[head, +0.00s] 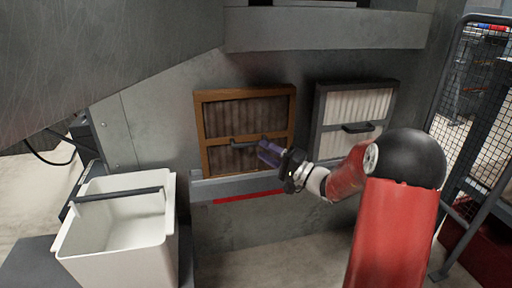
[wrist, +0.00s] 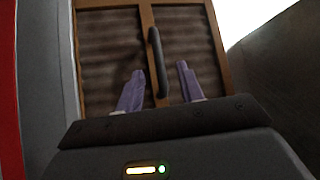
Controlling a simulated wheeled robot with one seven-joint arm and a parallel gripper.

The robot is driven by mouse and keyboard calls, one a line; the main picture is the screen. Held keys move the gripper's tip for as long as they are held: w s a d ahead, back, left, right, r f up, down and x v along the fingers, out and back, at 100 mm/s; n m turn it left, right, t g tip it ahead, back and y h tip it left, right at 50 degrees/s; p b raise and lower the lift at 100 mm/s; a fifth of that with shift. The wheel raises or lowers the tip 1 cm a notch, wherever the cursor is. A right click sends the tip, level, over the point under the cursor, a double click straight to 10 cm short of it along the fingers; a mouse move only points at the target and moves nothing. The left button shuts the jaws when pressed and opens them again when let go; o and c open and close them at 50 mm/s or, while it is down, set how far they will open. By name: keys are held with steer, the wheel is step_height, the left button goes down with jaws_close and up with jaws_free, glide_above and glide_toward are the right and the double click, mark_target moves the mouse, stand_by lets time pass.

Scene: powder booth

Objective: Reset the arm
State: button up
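My gripper (head: 268,152) is at the end of my red arm, in front of the brown-framed filter (head: 287,92) on the booth wall. In the wrist view its two purple fingers (wrist: 158,88) are spread apart. The dark handle (wrist: 157,62) of the brown-framed filter (wrist: 145,22) shows between and beyond them. I cannot tell from these views whether the fingers touch the handle. Nothing is clearly gripped. In the head view the gripper covers the right end of this handle.
A grey-framed white filter (head: 319,112) with a dark handle is on the wall to the right. A white open bin (head: 115,262) with a dark bar across it stands at left. A mesh fence (head: 478,80) is at far right. A ledge with a red strip (head: 248,196) runs below the brown filter.

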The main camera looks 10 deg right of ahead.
steer(key=s+a+r+n+g+h+p, duration=0.25)
steer(key=s+a+n+g, duration=0.35)
steer(key=s+a+g, duration=0.95)
steer(key=s+d+t+h+p, duration=0.1)
steer(key=s+d+t+h, duration=0.2)
steer(key=s, duration=0.6)
steer(key=s+d+r+n+t+h+p, duration=0.1)
steer(key=s+d+t+h, duration=0.2)
steer(key=s+d+h, duration=0.5)
steer(key=shift+s+h, duration=0.45)
steer(key=shift+s, duration=0.25)
